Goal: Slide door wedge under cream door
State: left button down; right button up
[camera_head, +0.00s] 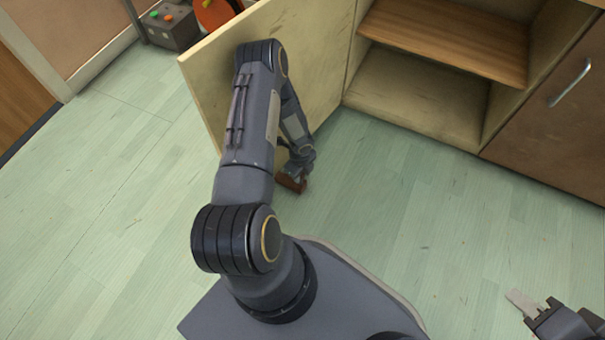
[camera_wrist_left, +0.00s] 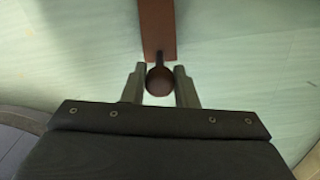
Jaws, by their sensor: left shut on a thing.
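The cream door (camera_head: 318,60) stands open from the cabinet, and my left arm hides part of it. The reddish-brown door wedge (camera_head: 291,183) is low at the floor beside the door's lower edge. My left gripper (camera_head: 297,170) is shut on the wedge. In the left wrist view the fingers (camera_wrist_left: 159,73) are on both sides of the wedge's round dark knob, and the wedge's flat body (camera_wrist_left: 157,28) extends away ahead. I cannot tell whether the wedge touches the door or the floor. My right gripper (camera_head: 532,307) is at the lower right, apart from everything; its jaw opening is unclear.
The open cabinet has a wooden shelf (camera_head: 445,42). A brown closed door with a metal handle (camera_head: 571,83) is at the right. A grey box with coloured buttons (camera_head: 172,30) and an orange round thing (camera_head: 214,12) stand behind the cream door. The pale green floor (camera_head: 400,210) is clear.

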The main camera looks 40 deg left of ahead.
pick_arm(q)
jog(key=shift+a, duration=0.2)
dwell(0.4)
jog(key=c, duration=1.1)
grip_release()
jog(key=shift+o, duration=0.2)
notch_tip(320, 180, up, 8)
jog(key=p, duration=0.5)
jog(key=shift+f, duration=0.1)
